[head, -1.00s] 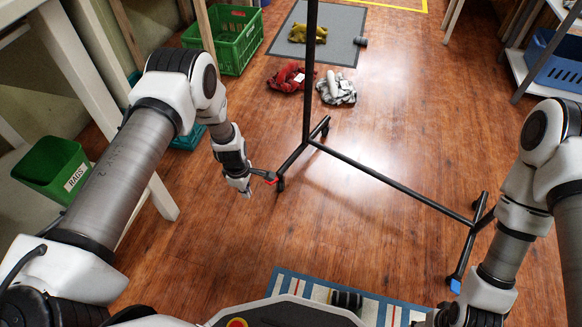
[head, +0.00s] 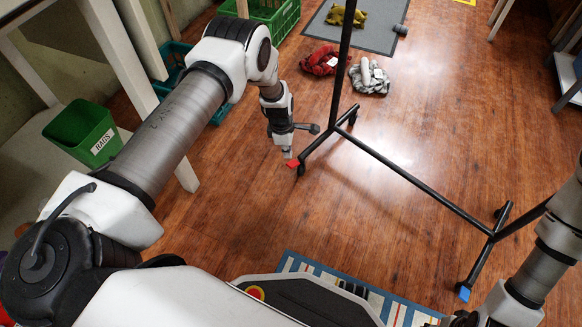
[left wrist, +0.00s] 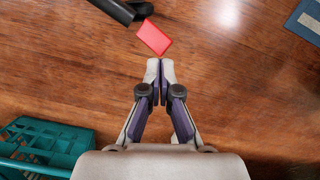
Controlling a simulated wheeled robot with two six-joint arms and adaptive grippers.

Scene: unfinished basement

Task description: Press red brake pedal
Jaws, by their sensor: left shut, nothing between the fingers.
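The red brake pedal (head: 293,164) is a small flat tab at a caster on the left foot of a black wheeled rack (head: 346,132). In the left wrist view the red pedal (left wrist: 154,37) lies just beyond my fingertips, with a small gap in the picture. My left gripper (head: 288,154) is shut and empty, pointing down beside the pedal. It also shows in the left wrist view (left wrist: 153,62), its fingers together. A blue pedal (head: 463,293) sits at the rack's right foot. My right arm comes in at the right, but its gripper is not visible.
A green rags bin (head: 82,133) stands on a shelf at the left. A teal crate (left wrist: 40,148) is on the floor near my left arm. Red and grey cloths (head: 369,77) lie behind the rack. A striped rug (head: 400,311) lies in front. The floor between is clear.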

